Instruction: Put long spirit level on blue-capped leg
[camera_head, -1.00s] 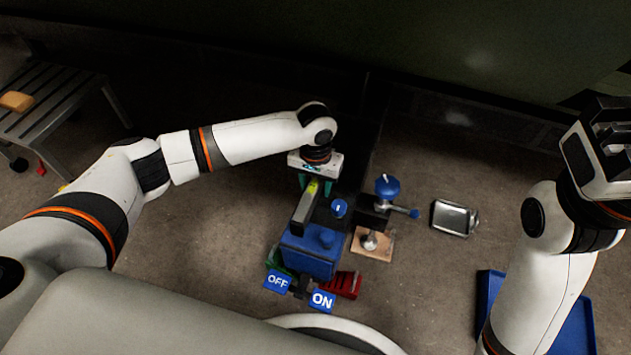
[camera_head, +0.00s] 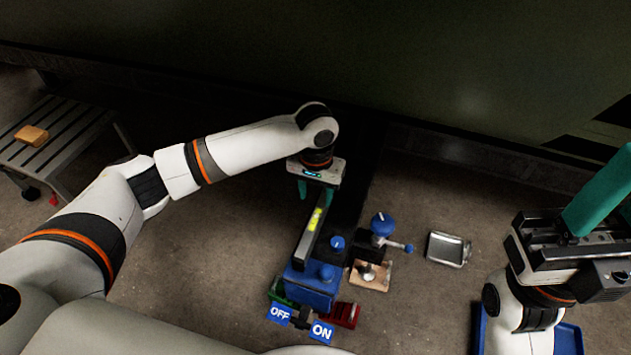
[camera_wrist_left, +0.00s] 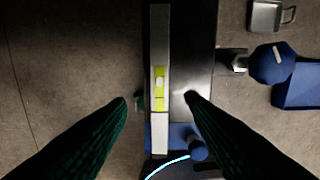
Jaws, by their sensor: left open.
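The long spirit level (camera_head: 309,238) is a grey bar with yellow-green vials. It lies at the blue block, reaching toward my left gripper (camera_head: 315,194). That gripper is open and empty; in the left wrist view its teal fingertips (camera_wrist_left: 157,99) are apart on either side of the level (camera_wrist_left: 160,45). Whether they touch it is unclear. A blue-capped leg (camera_head: 382,223) with a side handle stands on a wooden pad right of the level. Its blue cap also shows in the left wrist view (camera_wrist_left: 272,63).
The blue block (camera_head: 312,292) has OFF and ON labels in front, with red (camera_head: 345,314) and green parts beside it. A metal tray (camera_head: 448,249) lies right of the leg. A blue bin (camera_head: 567,340) is below my right arm. A slatted bench (camera_head: 60,125) stands far left.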

